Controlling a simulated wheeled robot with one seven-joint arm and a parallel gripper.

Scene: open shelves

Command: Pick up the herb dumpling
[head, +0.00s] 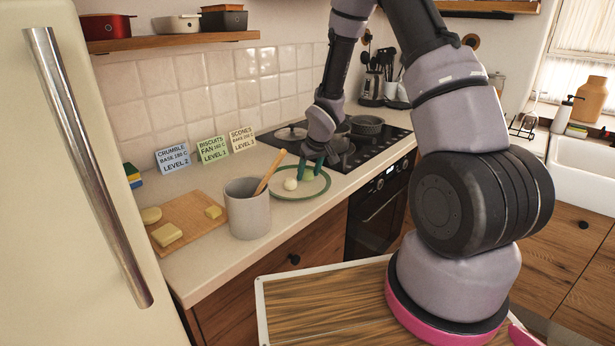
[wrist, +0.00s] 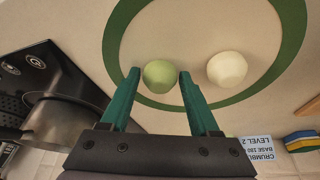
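The herb dumpling is the pale green ball (wrist: 160,74) on a cream plate with a green rim (wrist: 293,35). A white dumpling (wrist: 227,69) lies to its right in the wrist view, apart from it. My gripper (wrist: 159,76) is open, with its green fingertips on either side of the herb dumpling and a small gap at each. In the head view, my gripper (head: 312,166) points down over the plate (head: 281,198), with the white dumpling (head: 290,184) in front. The fingers partly hide the herb dumpling there.
A grey crock (head: 248,210) with a wooden spoon stands close to the plate's left. A cutting board (head: 190,222) with yellow pieces lies farther left. The hob (head: 378,150) with pots is to the right. Several recipe cards (head: 213,149) lean on the tiles behind.

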